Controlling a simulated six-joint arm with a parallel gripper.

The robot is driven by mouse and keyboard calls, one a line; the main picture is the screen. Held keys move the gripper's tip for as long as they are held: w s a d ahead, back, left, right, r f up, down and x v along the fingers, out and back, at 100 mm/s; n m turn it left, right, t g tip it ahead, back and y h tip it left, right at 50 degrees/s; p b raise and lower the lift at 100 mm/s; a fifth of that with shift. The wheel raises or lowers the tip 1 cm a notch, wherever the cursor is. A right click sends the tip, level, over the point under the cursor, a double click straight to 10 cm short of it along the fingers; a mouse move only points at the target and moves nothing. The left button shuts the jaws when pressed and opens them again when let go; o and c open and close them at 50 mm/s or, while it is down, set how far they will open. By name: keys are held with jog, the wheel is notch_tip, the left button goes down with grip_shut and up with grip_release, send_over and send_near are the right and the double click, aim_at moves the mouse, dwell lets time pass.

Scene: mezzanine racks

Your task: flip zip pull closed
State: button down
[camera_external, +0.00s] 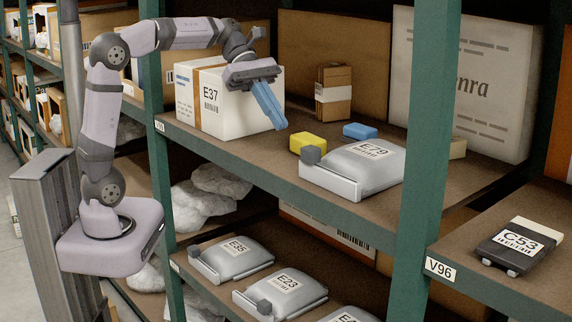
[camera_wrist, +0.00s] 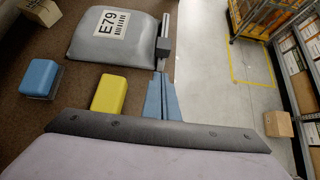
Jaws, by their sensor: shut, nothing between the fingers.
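A grey padded pouch labelled E79 (camera_external: 365,172) lies on the upper shelf, with a pale bar (camera_external: 330,183) along its front edge. A dark grey block (camera_external: 312,155), which looks like the zip pull, sits at the bar's left end. In the wrist view the pouch (camera_wrist: 90,48) is at upper left and the block (camera_wrist: 163,46) is on the bar at its right edge. My gripper (camera_external: 279,126) has blue fingers that are shut and empty. It hangs left of the block, apart from it. In the wrist view the fingertips (camera_wrist: 161,76) point toward the block.
A white box labelled E37 (camera_external: 205,105) stands behind my gripper. A green post (camera_external: 424,150) stands to the right. Pouches E35 (camera_external: 232,258) and E23 (camera_external: 282,292) lie on the shelf below.

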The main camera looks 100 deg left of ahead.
aim_at(311, 155)
jog(key=w+d+f, duration=0.1)
jog(key=w+d+f+p, duration=0.1)
jog(key=w+d, duration=0.1)
jog(key=shift+w+d+f+p, duration=0.1)
jog(key=shift+w+d+p, duration=0.1)
jog(key=shift+p, duration=0.1)
jog(key=shift+w+d+f+p, duration=0.1)
jog(key=shift+w+d+p, duration=0.25)
jog(key=shift+w+d, duration=0.35)
jog(key=w+d+p, duration=0.4)
jog(key=w+d, duration=0.3)
jog(key=shift+w+d+p, duration=0.35)
jog(key=shift+d, duration=0.05)
jog(key=shift+w+d, duration=0.2)
jog(key=shift+w, duration=0.05)
jog(key=shift+a, duration=0.1)
